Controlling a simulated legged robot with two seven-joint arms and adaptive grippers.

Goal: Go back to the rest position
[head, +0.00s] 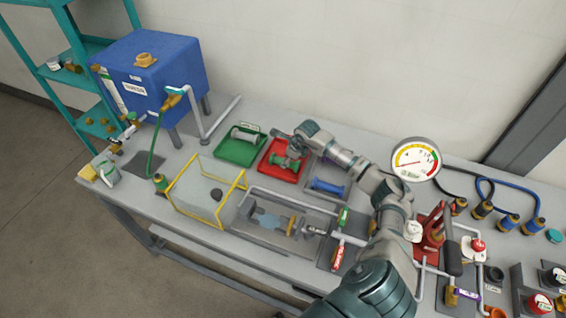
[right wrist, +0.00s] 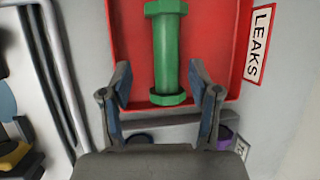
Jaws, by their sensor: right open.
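My right gripper (head: 293,152) is over the red tray (head: 266,166) at the back middle of the bench. In the right wrist view my right gripper (right wrist: 160,78) is open, with its two fingers apart. A green spool-shaped part (right wrist: 167,45) lies in the red tray (right wrist: 128,22), beyond and between the fingers, and I see no finger closed on it. The green part (head: 283,162) is partly covered by the gripper in the head view. A "LEAKS" label (right wrist: 260,45) sits beside the tray. My left gripper is not in view.
A green tray (head: 238,150) stands left of the red one, and a blue spool part (head: 328,187) lies to its right. A yellow-framed clear box (head: 205,193), a gauge (head: 415,160) and a red hand pump (head: 434,232) stand close around my arm. A blue tank (head: 150,70) stands at left.

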